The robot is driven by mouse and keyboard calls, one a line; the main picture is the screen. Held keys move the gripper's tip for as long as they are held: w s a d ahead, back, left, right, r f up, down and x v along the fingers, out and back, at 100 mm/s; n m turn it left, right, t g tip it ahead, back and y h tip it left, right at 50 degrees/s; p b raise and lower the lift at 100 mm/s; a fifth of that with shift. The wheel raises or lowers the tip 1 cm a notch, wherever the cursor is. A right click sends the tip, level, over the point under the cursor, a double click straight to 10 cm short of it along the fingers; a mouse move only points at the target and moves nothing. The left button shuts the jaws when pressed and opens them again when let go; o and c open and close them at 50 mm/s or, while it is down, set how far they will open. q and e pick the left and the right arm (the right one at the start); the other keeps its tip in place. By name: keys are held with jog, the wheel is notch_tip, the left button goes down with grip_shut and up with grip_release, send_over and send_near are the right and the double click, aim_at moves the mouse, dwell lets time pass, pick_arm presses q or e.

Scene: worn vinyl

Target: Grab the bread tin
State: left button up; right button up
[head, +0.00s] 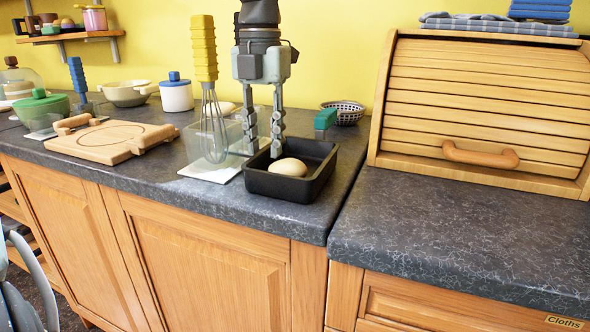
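The bread tin (284,188) is a dark, square, open tin near the front edge of the counter, in the middle of the head view. A pale round lump like dough or a small loaf (288,167) lies in it. My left gripper (264,152) points straight down at the tin's back left side. Its two fingers are apart. The left finger appears outside the tin's wall and the right finger inside it; whether they touch the wall I cannot tell. My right gripper is not in view.
A whisk with a yellow handle (204,50) stands in a clear container (197,145) just left of the tin. A wooden board (105,140) lies further left. A roll-top wooden bread box (485,95) stands right. A small basket (347,112) is behind. The right counter's front is clear.

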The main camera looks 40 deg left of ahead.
pick_arm(q)
jog(key=shift+f, duration=1.35)
grip_shut()
jog(key=shift+w+r, duration=0.1)
jog(key=shift+r, duration=0.05)
